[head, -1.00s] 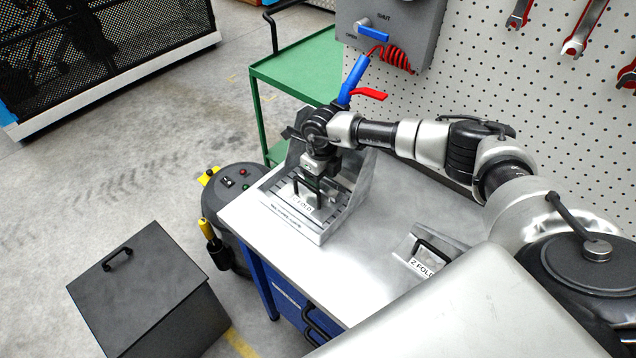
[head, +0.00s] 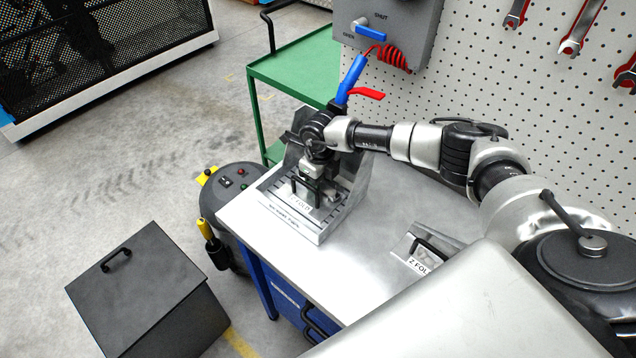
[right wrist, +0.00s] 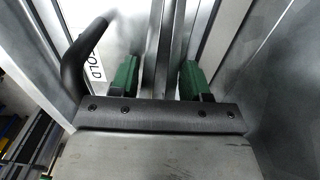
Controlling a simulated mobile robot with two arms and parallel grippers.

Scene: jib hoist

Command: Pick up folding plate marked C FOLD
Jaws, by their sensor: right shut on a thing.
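A metal plate with a black handle and a white label (head: 299,201) stands in the slotted steel holder on the bench. The label reads FOLD; I cannot make out the letter before it. My right gripper (head: 318,188) is at this plate, pointing down, and shut on its metal part. In the right wrist view the green finger pads (right wrist: 158,80) stand on either side of upright metal strips. The plate's black handle (right wrist: 72,62) and label (right wrist: 95,66) are left of the fingers. Whether the plate is lifted cannot be told. My left gripper is out of view.
A plate marked Z FOLD (head: 417,264) lies farther right on the steel bench (head: 345,270). A grey control box (head: 395,25) with a blue lever and red coiled cable hangs behind. A green cart (head: 300,65), a vacuum (head: 228,190) and a black bin (head: 140,290) stand around.

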